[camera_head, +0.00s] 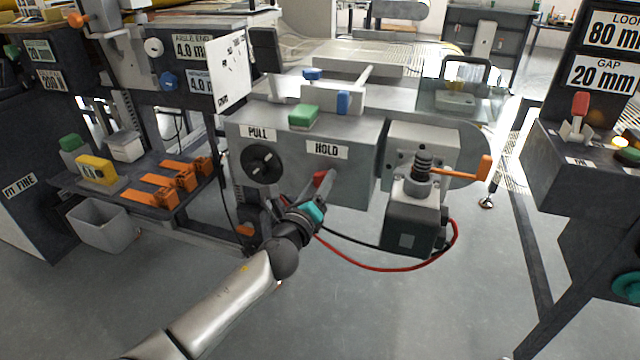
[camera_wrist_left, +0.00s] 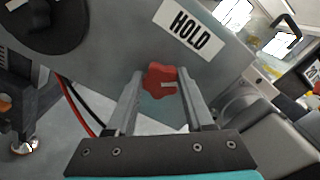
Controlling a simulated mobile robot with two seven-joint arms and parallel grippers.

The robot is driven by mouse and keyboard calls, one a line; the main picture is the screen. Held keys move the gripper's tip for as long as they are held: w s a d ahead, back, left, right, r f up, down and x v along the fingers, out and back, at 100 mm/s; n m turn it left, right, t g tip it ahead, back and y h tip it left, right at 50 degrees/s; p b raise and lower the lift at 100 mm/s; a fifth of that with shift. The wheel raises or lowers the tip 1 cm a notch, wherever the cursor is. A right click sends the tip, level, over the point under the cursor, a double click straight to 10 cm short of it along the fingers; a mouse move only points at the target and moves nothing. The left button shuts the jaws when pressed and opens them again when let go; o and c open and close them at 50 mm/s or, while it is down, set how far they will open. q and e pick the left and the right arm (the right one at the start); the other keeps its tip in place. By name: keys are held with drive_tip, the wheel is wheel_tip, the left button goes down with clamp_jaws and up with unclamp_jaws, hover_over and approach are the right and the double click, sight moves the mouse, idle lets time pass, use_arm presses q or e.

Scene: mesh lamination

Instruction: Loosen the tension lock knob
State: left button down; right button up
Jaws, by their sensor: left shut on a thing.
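The tension lock knob is a red lobed knob (camera_head: 320,178) on the front face of the grey machine box, below the HOLD label (camera_head: 327,150). In the left wrist view the red knob (camera_wrist_left: 160,79) sits between the fingertips of my left gripper (camera_wrist_left: 162,98). My left gripper also shows in the head view (camera_head: 322,190), reaching up to the knob from below. It is shut on the knob, with one finger on each side. The fingers and wrist hide part of the knob in the head view. My right gripper is not in view.
A black round dial (camera_head: 261,164) under the PULL label is left of the knob. A grey motor block (camera_head: 415,222) with an orange lever (camera_head: 462,171) is at the right. A red cable (camera_head: 385,268) loops below. The floor in front is clear.

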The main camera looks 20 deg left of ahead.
use_arm(q)
drive_tip(key=n, duration=0.5)
drive_tip(key=shift+f+n, duration=0.1)
drive_tip(key=shift+n, duration=0.3)
drive_tip(key=n, duration=0.2)
drive_tip(key=shift+a+n, duration=0.1)
drive_tip(key=shift+n, duration=0.3)
drive_tip(key=shift+n+p, duration=0.35)
drive_tip(key=shift+n, duration=0.45)
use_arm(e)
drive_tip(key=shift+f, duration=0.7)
use_arm(q)
drive_tip(key=shift+c, duration=1.4)
unclamp_jaws()
drive_tip(key=shift+s, duration=0.15)
